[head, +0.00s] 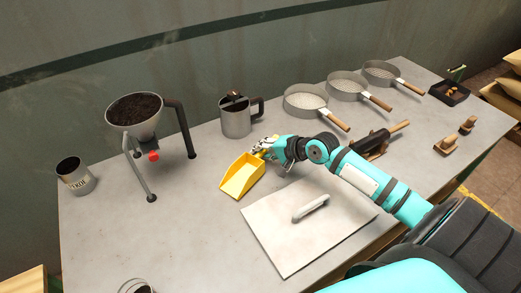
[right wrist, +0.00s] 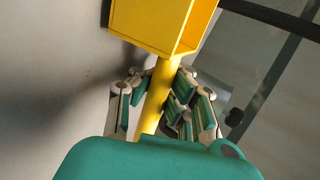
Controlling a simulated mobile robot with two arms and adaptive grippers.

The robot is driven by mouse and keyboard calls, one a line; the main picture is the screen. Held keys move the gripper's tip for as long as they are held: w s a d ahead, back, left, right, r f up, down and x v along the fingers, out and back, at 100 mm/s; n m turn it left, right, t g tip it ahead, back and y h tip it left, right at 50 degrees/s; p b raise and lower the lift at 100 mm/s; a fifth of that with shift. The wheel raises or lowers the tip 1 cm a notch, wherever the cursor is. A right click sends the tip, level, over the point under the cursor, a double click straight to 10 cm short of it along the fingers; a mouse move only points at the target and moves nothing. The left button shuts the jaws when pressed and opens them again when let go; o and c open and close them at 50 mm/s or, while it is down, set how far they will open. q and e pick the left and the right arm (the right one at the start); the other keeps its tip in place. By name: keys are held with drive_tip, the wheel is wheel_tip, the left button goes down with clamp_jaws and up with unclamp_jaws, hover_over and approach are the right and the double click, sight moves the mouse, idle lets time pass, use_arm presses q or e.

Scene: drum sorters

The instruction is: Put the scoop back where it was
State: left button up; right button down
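The yellow scoop (head: 242,177) is near the middle of the table, its open tray toward the lower left and its handle toward my right gripper (head: 264,149). In the right wrist view the scoop's tray (right wrist: 155,28) is at the top, and its round handle runs down between the fingers of my right gripper (right wrist: 161,82). The fingers are closed in on both sides of the handle. Whether the tray touches the table I cannot tell. My left gripper is not in view.
A funnel of dark material on a stand (head: 136,112), a tin (head: 74,178) and a metal jug (head: 236,120) stand behind and left. A white board (head: 290,246) lies in front. Several sieves (head: 305,99) are at the back right.

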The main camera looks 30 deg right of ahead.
drive_tip(key=shift+f, duration=0.1)
drive_tip(key=c, duration=1.4)
unclamp_jaws()
drive_tip(key=shift+s, duration=0.1)
